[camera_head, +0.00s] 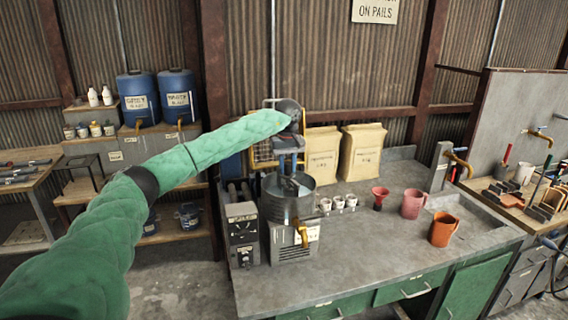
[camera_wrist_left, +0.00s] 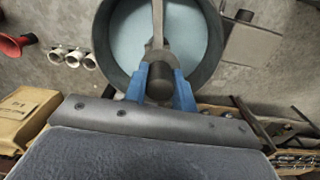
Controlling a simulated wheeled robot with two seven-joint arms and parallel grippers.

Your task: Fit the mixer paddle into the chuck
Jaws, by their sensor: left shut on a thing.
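My left gripper (camera_head: 288,163) is above the steel mixing pot (camera_head: 287,208) in the head view. In the left wrist view its blue fingers (camera_wrist_left: 160,88) are shut on the mixer paddle, whose grey shaft (camera_wrist_left: 158,25) extends over the pot (camera_wrist_left: 100,42). The pot holds pale blue liquid. The paddle's lower end is hard to make out in the head view. I cannot clearly pick out the chuck; my wrist and gripper cover that area. My right gripper is not in view.
A grey control box (camera_head: 243,232) stands left of the pot. Small white cups (camera_head: 338,203), a red funnel (camera_head: 380,194), a pink jug (camera_head: 413,203) and an orange jug (camera_head: 444,229) stand to its right. Paper sacks (camera_head: 361,150) stand behind. The front bench top is clear.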

